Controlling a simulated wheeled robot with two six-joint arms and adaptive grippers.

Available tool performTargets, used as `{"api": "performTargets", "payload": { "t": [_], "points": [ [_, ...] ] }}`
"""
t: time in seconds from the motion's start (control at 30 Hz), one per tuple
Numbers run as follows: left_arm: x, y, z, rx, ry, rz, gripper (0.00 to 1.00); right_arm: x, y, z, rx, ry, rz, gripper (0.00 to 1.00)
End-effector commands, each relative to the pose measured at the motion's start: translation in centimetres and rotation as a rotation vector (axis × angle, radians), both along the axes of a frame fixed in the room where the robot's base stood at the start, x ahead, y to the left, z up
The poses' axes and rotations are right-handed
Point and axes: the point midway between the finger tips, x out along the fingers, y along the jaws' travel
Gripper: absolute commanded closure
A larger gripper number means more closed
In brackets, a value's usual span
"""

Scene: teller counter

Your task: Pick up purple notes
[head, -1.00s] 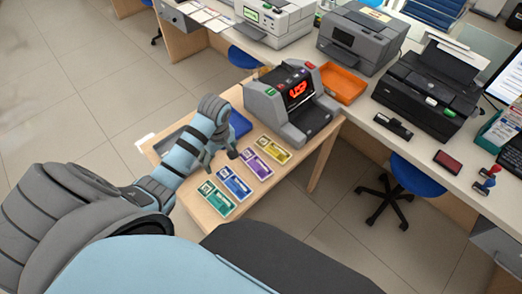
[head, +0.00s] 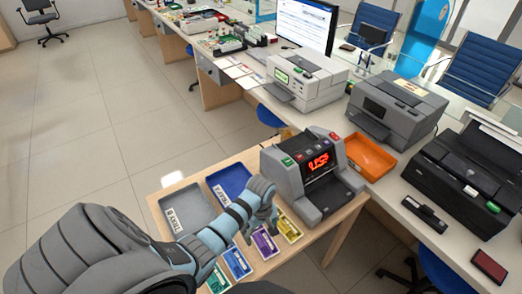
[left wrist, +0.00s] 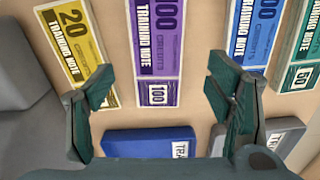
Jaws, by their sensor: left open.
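The purple notes (head: 265,244) lie flat on the small wooden table between the yellow note (head: 291,227) and the blue note (head: 237,262). My left gripper (head: 262,228) is open above the purple notes and partly covers them in the head view. In the left wrist view the purple notes (left wrist: 156,45) lie between the two spread fingers of my left gripper (left wrist: 160,85), with nothing held. A yellow note (left wrist: 75,50) is on their left and a blue note (left wrist: 252,35) on their right. My right gripper is out of view.
A grey counting machine (head: 312,178) stands just right of the notes. A grey tray (head: 170,216) and a blue tray (head: 214,181) sit at the table's far left. A green note (head: 217,280) lies nearest me. An orange tray (head: 371,158) is beyond the machine.

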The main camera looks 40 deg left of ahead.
Motion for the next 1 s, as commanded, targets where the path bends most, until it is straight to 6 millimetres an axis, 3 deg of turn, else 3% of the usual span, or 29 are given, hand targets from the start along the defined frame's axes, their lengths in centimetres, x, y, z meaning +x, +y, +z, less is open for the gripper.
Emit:
{"api": "performTargets", "payload": {
  "t": [0.2,0.47,0.8,1.0],
  "points": [
    [-0.1,-0.4,-4.3,-0.001,0.003,0.002,0.27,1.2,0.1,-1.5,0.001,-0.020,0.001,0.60],
    [-0.1,-0.3,-4.6,0.000,0.001,0.002,0.28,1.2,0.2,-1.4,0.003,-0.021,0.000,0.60],
    [-0.1,-0.3,-4.5,0.000,0.001,0.003,0.80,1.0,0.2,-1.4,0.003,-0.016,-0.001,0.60],
    [-0.1,-0.3,-4.5,0.000,0.001,0.003,0.80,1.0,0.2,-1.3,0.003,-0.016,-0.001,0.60]
  ]
}}
